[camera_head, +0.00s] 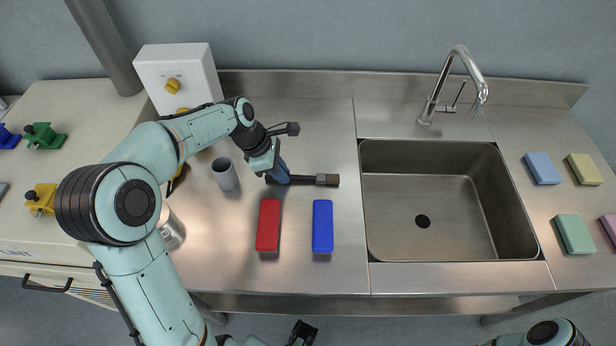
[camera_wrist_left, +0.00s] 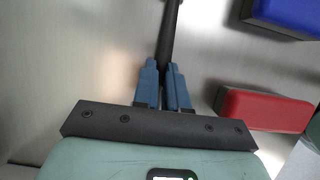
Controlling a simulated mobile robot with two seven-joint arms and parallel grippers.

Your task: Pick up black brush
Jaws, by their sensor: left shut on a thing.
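The black brush (camera_head: 318,180) lies crosswise on the steel worktop left of the sink, its brownish bristle end pointing right. I cannot tell whether it touches the worktop. My left gripper (camera_head: 280,178) reaches down over its handle, with blue fingers shut on it. In the left wrist view, the black handle (camera_wrist_left: 170,32) runs up from between the two blue fingertips (camera_wrist_left: 167,72). The bristle end is out of that view. Of my right arm, only parts show at the bottom edge of the head view, and its fingers cannot be made out.
A red block (camera_head: 268,225) and a blue block (camera_head: 322,227) lie just in front of the brush. A grey cup (camera_head: 224,174) stands to its left, and a metal canister (camera_head: 171,228) stands farther left. The sink (camera_head: 440,205) and faucet (camera_head: 448,85) are to the right. Several sponges lie beyond.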

